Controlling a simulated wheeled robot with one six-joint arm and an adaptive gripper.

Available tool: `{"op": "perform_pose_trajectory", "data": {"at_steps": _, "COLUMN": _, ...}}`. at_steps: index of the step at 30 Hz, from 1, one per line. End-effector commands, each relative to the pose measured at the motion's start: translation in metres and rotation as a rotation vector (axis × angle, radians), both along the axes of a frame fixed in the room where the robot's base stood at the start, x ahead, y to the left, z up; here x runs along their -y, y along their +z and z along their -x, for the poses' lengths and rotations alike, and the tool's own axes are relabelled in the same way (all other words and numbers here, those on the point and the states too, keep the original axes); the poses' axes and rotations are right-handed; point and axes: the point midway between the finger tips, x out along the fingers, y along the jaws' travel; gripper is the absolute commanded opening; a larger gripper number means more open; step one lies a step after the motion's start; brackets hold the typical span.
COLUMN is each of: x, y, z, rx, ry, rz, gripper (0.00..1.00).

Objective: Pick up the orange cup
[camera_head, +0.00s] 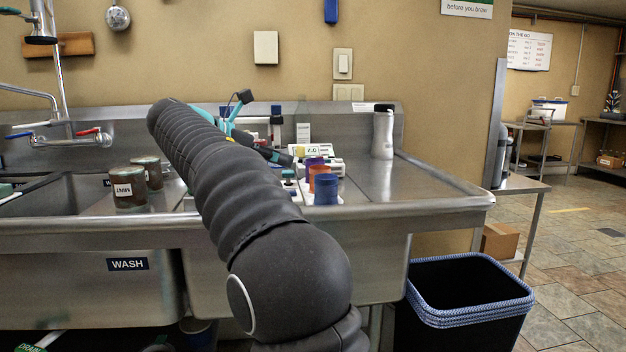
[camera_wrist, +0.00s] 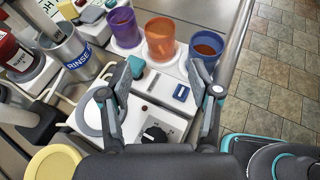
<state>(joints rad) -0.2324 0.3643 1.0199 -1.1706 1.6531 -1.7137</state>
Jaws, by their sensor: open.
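The orange cup (camera_wrist: 160,40) stands upright in the wrist view, in a row between a purple cup (camera_wrist: 123,28) on its left and a blue cup (camera_wrist: 207,46) on its right. My gripper (camera_wrist: 160,76) is open, with nothing between its fingers. Its fingertips point toward the row and are apart from the orange cup in the picture. In the head view the orange cup (camera_head: 318,171) shows only in part, behind the blue cup (camera_head: 326,190). My arm and clutter hide much of the gripper there.
A white device with a black knob (camera_wrist: 155,133) lies below my fingers. A metal RINSE cup (camera_wrist: 70,50) stands left. In the head view, a white bottle (camera_head: 383,135) stands on the steel counter (camera_head: 420,178), and two labelled cans (camera_head: 129,188) stand left. The counter's right part is clear.

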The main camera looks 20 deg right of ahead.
Motion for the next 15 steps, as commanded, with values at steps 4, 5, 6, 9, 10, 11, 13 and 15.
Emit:
{"op": "perform_pose_trajectory", "data": {"at_steps": 4, "x": 0.006, "y": 0.0, "z": -0.005, "rx": -0.021, "ry": -0.001, "rz": 0.023, "gripper": 0.63}}
{"op": "perform_pose_trajectory", "data": {"at_steps": 5, "x": 0.011, "y": -0.001, "z": -0.006, "rx": -0.022, "ry": -0.003, "rz": 0.023, "gripper": 0.63}}
{"op": "perform_pose_trajectory", "data": {"at_steps": 6, "x": 0.017, "y": -0.004, "z": -0.007, "rx": -0.023, "ry": -0.005, "rz": 0.023, "gripper": 0.63}}
{"op": "perform_pose_trajectory", "data": {"at_steps": 9, "x": 0.034, "y": -0.011, "z": -0.01, "rx": -0.022, "ry": -0.005, "rz": 0.022, "gripper": 0.63}}
{"op": "perform_pose_trajectory", "data": {"at_steps": 10, "x": 0.039, "y": -0.013, "z": -0.011, "rx": -0.022, "ry": -0.005, "rz": 0.022, "gripper": 0.63}}
{"op": "perform_pose_trajectory", "data": {"at_steps": 11, "x": 0.044, "y": -0.015, "z": -0.012, "rx": -0.022, "ry": -0.005, "rz": 0.021, "gripper": 0.63}}
{"op": "perform_pose_trajectory", "data": {"at_steps": 13, "x": 0.054, "y": -0.02, "z": -0.014, "rx": -0.021, "ry": -0.004, "rz": 0.021, "gripper": 0.63}}
{"op": "perform_pose_trajectory", "data": {"at_steps": 15, "x": 0.063, "y": -0.025, "z": -0.017, "rx": -0.021, "ry": -0.002, "rz": 0.021, "gripper": 0.63}}
